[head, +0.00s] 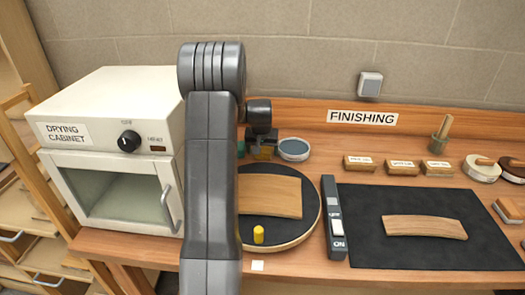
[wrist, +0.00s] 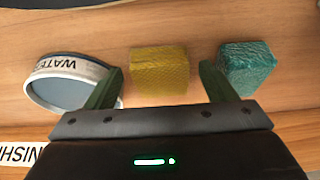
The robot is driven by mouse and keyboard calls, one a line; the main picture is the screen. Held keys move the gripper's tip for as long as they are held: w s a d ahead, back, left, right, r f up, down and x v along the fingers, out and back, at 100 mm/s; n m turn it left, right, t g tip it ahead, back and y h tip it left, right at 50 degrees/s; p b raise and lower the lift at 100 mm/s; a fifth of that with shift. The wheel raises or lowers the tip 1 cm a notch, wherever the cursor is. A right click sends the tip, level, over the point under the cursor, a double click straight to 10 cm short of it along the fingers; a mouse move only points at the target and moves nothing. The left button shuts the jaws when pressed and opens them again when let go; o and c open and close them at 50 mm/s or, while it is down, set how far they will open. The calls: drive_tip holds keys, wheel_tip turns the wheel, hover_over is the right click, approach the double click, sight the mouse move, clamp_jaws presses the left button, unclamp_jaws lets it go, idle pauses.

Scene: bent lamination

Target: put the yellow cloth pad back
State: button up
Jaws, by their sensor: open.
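The yellow cloth pad (wrist: 160,75) is a small textured block on the wooden bench. In the head view the pad (head: 264,153) shows partly, beneath my gripper at the back of the bench. My gripper (wrist: 159,86) is open, with one finger to each side of the pad and gaps between. I cannot tell whether the fingertips are level with the pad or above it. A teal pad (wrist: 246,68) sits just right of the right finger. A round dish labelled WATER (wrist: 75,85) is close by the left finger.
In the head view, a round board (head: 310,228) carries a curved wooden piece (head: 275,196) and a yellow peg (head: 258,235). A drying cabinet (head: 110,130) stands left. A black mat (head: 370,225) with another curved piece (head: 424,227) lies right. Labelled blocks (head: 402,168) line the back.

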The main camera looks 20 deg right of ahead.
drive_tip(key=b+v, duration=0.1)
drive_tip(key=v, duration=1)
drive_tip(key=shift+s+r, duration=0.15)
drive_tip(key=shift+r, duration=0.15)
drive_tip(key=shift+a, duration=0.1)
drive_tip(key=x, duration=1.3)
drive_tip(key=shift+p, duration=0.3)
wheel_tip(320, 180, up, 3)
drive_tip(key=shift+f, duration=0.1)
drive_tip(key=shift+s+r, duration=0.1)
drive_tip(key=shift+r, duration=0.45)
